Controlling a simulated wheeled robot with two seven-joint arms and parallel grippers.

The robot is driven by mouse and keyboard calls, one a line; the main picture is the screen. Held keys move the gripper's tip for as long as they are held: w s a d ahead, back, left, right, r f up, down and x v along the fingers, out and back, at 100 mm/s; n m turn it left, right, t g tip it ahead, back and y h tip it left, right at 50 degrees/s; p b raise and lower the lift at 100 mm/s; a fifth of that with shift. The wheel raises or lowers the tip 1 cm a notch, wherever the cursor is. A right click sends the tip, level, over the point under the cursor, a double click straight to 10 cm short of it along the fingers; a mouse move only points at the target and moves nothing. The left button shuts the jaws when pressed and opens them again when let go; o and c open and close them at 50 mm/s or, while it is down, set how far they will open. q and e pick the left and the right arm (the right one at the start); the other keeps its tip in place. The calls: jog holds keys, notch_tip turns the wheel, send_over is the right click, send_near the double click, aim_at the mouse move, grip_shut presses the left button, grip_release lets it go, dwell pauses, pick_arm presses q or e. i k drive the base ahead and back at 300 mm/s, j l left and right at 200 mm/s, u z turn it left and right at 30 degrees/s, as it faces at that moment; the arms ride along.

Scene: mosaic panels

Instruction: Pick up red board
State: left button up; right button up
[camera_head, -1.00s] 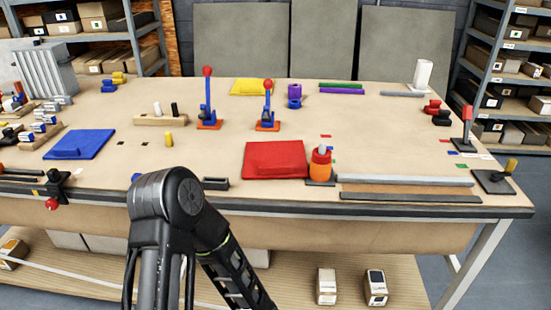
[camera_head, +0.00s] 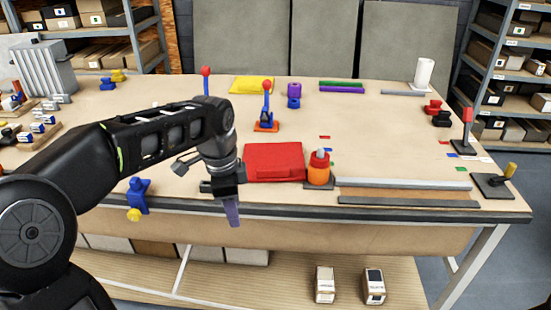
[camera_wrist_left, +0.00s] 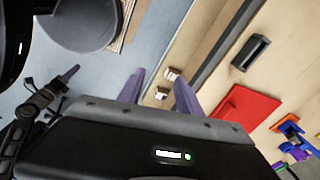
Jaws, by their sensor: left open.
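The red board (camera_head: 273,160) lies flat near the table's front edge, left of an orange and red bottle-like item (camera_head: 320,168). It also shows in the left wrist view (camera_wrist_left: 243,108), to the right of my fingers. My left gripper (camera_head: 231,213) is at the front edge, just left of the board and apart from it. Its purple fingers (camera_wrist_left: 158,88) are spread with nothing between them. What looks like my right gripper (camera_wrist_left: 68,76) shows small at the left of the wrist view; its jaw state is unclear.
A blue clamp with a yellow knob (camera_head: 138,197) is on the front edge, left of my gripper. Grey bars (camera_head: 405,184) lie right of the bottle-like item. A blue-and-orange lever tool (camera_head: 267,112) stands behind the board.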

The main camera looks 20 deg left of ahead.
aim_at(277, 161)
jog(key=i, duration=0.9)
